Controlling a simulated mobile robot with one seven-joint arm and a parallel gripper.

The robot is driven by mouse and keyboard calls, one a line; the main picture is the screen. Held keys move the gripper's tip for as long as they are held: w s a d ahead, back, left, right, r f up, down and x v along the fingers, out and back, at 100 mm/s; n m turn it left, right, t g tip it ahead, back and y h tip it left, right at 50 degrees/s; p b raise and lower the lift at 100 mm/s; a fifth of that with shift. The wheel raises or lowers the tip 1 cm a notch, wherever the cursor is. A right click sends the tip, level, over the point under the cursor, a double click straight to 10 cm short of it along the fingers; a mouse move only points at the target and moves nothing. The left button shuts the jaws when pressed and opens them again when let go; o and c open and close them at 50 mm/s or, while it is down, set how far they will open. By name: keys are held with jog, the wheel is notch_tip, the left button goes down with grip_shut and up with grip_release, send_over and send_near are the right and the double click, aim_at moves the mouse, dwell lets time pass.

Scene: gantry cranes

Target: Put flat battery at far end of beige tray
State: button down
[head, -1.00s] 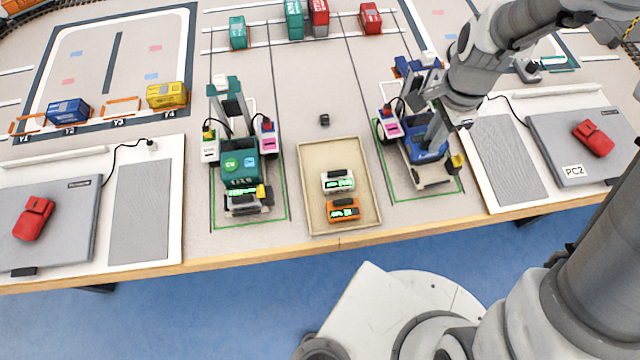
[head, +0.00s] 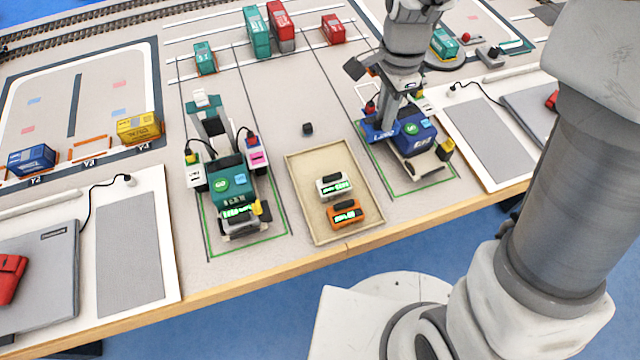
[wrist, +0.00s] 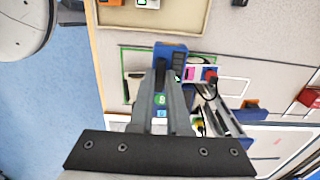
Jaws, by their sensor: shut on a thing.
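My gripper (head: 387,121) is shut on a blue block, which I take to be the flat battery (head: 379,134). It is held beside the body of the blue crane (head: 417,138), over or close to it; the gap is unclear. In the wrist view the blue battery (wrist: 172,50), with a dark part, is at my gripper's fingertips (wrist: 161,70). The beige tray (head: 312,230) lies left of the blue crane. A white battery (head: 333,185) and an orange battery (head: 346,214) with green displays lie in its near part. The tray's far part is bare.
A teal crane (head: 230,187) stands left of the tray. A small dark cube (head: 308,128) lies beyond the tray's far edge. Red and teal containers (head: 280,28) stand at the back. A grey laptop (head: 40,270) is at the left.

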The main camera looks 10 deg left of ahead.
jog(key=shift+s+a+f+b, duration=0.4)
jog(key=shift+a+f+b, duration=0.05)
jog(key=shift+a+f, duration=1.4)
jog(key=shift+s+a+f+b, duration=0.4)
jog(key=shift+a+f+b, duration=0.05)
jog(key=shift+a+f, duration=1.4)
jog(key=shift+s+a+f+b, duration=0.4)
jog(key=shift+a+f+b, duration=0.05)
jog(key=shift+a+f, duration=1.35)
jog(key=shift+a, duration=0.1)
jog(key=shift+f, duration=0.15)
jog(key=c, duration=0.9)
grip_release()
notch_tip(320, 180, up, 12)
jog(key=p, duration=0.2)
jog(key=shift+r+p, duration=0.25)
jog(key=shift+p, duration=0.05)
